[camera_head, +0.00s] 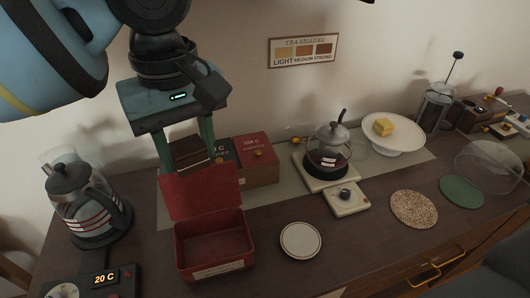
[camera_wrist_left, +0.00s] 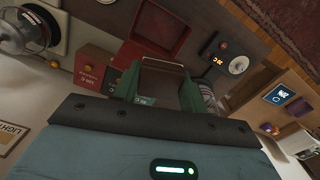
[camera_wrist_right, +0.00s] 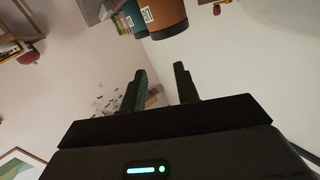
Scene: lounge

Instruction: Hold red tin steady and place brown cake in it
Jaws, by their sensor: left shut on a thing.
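The red tin (camera_head: 181,254) stands open on the counter, with its lid (camera_head: 200,193) raised at the back and an empty inside. It also shows in the left wrist view (camera_wrist_left: 160,28). My left gripper (camera_head: 189,160) is shut on the brown cake (camera_head: 188,149), a dark block held level behind and above the raised lid, apart from the tin. The cake (camera_wrist_left: 161,82) shows between the fingers in the left wrist view. My right gripper (camera_wrist_right: 158,90) is open and empty, facing a wall; it does not show in the head view, and nothing holds the tin.
A glass kettle (camera_head: 328,155) and a cake stand (camera_head: 393,137) are farther right.

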